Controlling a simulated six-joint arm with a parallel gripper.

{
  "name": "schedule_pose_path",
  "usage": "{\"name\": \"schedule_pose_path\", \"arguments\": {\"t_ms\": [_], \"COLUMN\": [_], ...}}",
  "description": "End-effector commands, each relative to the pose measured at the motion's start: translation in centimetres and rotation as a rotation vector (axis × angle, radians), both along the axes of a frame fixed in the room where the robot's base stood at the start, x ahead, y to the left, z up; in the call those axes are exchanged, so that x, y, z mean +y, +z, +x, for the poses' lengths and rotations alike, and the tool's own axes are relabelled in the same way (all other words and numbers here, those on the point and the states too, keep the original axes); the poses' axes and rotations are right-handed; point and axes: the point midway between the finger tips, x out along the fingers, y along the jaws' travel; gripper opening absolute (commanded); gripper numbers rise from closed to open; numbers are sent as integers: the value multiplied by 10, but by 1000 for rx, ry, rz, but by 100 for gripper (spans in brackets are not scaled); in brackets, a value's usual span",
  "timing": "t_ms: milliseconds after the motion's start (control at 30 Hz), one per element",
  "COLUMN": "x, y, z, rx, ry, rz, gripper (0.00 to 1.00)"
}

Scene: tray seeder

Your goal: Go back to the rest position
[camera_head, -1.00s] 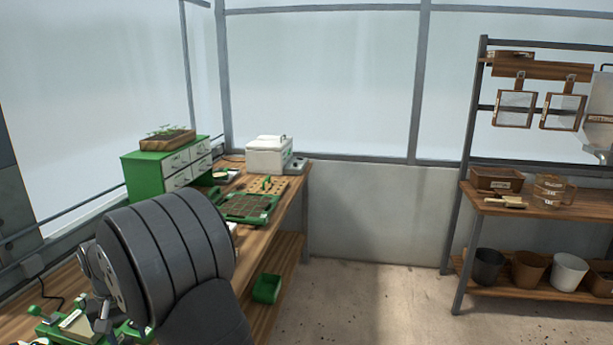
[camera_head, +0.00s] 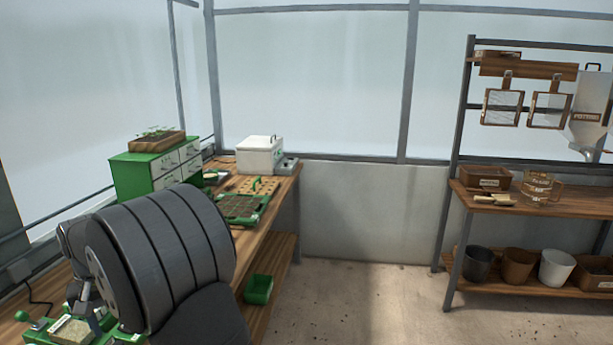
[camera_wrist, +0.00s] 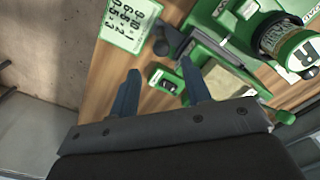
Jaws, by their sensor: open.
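My gripper (camera_wrist: 158,92) shows in the wrist view with its two dark blue fingers spread apart and nothing between them. It hangs above the wooden bench (camera_wrist: 105,75). A small green block-like item (camera_wrist: 165,78) lies on the bench beyond the gap between the fingertips. In the head view my dark arm covers the lower left, and my gripper's fingers cannot be made out there. Part of a green device (camera_head: 75,328) shows at the lower left beside my arm.
In the wrist view, a green-edged number card (camera_wrist: 130,22) and a green machine with a labelled cylinder (camera_wrist: 295,48) are close by. The head view shows a seed tray (camera_head: 240,207), green drawers (camera_head: 135,178), a white box (camera_head: 260,155) and a shelf rack (camera_head: 455,195). The floor between is clear.

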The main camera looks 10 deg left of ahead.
Motion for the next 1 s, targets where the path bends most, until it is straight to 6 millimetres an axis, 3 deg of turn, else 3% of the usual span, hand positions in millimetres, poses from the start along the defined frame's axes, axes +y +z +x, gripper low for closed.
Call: {"name": "schedule_pose_path", "arguments": {"t_ms": [567, 600, 1000], "x": [0, -1, -1], "y": [117, 101, 19], "z": [1, 0, 0], "rx": [-4, 1, 2], "ry": [-1, -1, 0], "rz": [4, -4, -4], "gripper": [44, 44, 44]}}
